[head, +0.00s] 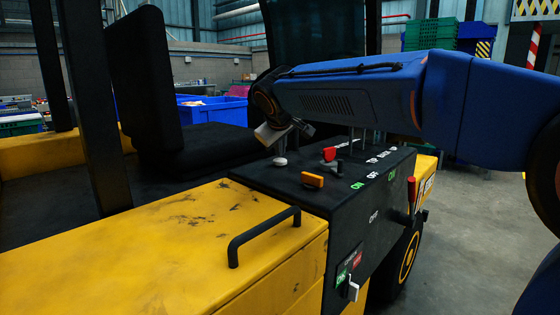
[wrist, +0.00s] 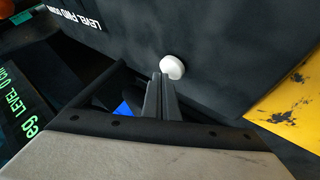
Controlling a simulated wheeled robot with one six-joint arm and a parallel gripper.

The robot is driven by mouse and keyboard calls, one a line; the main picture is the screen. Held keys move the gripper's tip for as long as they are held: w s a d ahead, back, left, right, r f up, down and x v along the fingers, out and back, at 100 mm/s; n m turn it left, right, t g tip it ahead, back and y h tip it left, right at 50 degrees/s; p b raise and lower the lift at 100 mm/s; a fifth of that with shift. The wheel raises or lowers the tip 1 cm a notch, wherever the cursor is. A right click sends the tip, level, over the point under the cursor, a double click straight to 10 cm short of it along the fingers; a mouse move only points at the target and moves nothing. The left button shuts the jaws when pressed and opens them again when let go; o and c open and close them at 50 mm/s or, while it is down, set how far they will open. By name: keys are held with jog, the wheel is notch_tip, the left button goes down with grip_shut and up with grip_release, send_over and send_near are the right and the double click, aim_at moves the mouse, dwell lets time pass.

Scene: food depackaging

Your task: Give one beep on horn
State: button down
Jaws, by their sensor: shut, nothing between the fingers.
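A white round-topped button (head: 280,161) stands on the black control panel (head: 262,178) of a yellow vehicle; no horn label is readable beside it. It also shows in the wrist view (wrist: 172,67), just beyond my fingertips. My gripper (wrist: 161,77) is shut and empty, its fingers pointing at the button. In the head view my gripper (head: 281,148) is just above the button, partly hidden by my own wrist. I cannot tell whether the fingertips touch the button.
An orange switch (head: 312,180) and a red switch (head: 329,154) sit on the panel to the right. Thin levers rise behind them. A key-like switch (head: 351,290) is on the panel's side. A black handrail (head: 264,236) and seat (head: 145,80) are nearby.

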aim_at(280, 161)
jog(key=shift+r, duration=0.4)
jog(key=shift+r, duration=2.5)
jog(key=shift+s, duration=0.1)
